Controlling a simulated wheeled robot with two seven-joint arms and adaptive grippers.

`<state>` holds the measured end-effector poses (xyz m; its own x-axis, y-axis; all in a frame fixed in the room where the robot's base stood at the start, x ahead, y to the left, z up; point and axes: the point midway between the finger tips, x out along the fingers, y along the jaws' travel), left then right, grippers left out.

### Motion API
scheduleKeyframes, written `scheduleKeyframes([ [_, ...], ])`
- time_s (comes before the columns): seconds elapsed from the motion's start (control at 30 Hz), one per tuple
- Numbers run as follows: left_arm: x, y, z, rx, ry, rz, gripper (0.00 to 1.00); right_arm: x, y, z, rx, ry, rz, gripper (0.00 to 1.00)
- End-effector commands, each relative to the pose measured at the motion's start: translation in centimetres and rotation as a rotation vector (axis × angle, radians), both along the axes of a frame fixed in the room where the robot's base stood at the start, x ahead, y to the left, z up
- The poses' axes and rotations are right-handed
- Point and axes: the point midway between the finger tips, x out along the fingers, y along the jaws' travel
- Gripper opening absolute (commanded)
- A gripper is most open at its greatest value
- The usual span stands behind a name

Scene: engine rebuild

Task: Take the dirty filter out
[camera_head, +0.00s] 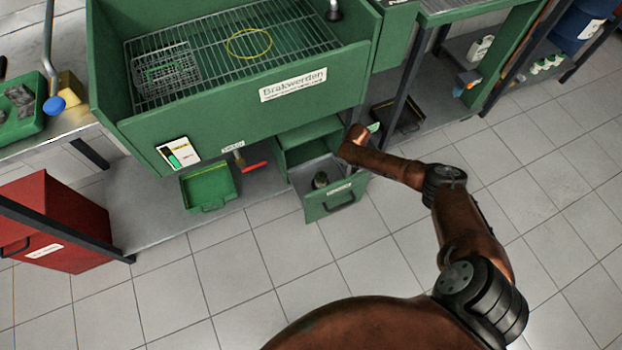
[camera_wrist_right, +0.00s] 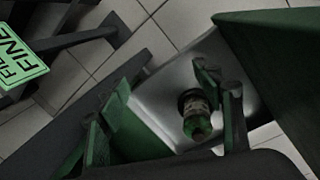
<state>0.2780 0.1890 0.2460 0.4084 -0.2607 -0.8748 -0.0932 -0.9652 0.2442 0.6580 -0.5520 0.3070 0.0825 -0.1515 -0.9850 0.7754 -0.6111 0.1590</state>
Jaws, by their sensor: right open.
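The filter (camera_wrist_right: 195,115), a small cylinder with a dark top and a green lower part, sits in a pale-floored open drawer. In the head view the filter (camera_head: 320,181) shows as a small dark cylinder inside the pulled-out green drawer (camera_head: 334,203) under the wash cabinet. My right gripper (camera_wrist_right: 165,85) is open, with its fingers apart and the filter showing between them, nearer the right finger. Whether a finger touches it I cannot tell. In the head view my right arm reaches to the drawer, and the fingers are hidden. My left gripper is not in view.
The green wash cabinet (camera_head: 220,120) stands above the drawer. A green tray (camera_head: 207,187) lies on the lower shelf to the left. A red bin (camera_head: 70,220) stands farther left. A green label (camera_wrist_right: 15,55) shows at the wrist view's left edge. The tiled floor in front is clear.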

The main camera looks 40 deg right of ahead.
Motion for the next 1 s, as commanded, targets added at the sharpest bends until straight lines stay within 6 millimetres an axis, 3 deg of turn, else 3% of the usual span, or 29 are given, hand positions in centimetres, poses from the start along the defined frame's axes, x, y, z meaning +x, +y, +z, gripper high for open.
scheduleKeyframes([
  [0.03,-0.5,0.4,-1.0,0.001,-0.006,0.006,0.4,1.8,2.4,-2.0,0.027,0.024,0.056,0.6],
  [0.1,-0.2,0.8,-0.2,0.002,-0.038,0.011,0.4,3.5,5.7,-2.3,0.066,0.052,0.132,0.6],
  [0.2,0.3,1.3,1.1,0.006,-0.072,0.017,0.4,4.8,8.8,-2.1,0.105,0.083,0.209,0.6],
  [0.3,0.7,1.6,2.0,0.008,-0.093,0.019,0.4,5.4,10.5,-1.7,0.127,0.098,0.255,0.6],
  [0.43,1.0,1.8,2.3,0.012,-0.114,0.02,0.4,5.7,11.5,-1.8,0.139,0.106,0.279,0.6],
  [0.87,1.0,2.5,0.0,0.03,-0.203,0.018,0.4,5.8,11.5,-4.3,0.139,0.105,0.281,0.6],
  [1.0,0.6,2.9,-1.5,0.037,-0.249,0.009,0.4,5.7,11.4,-5.8,0.14,0.108,0.281,0.6],
])
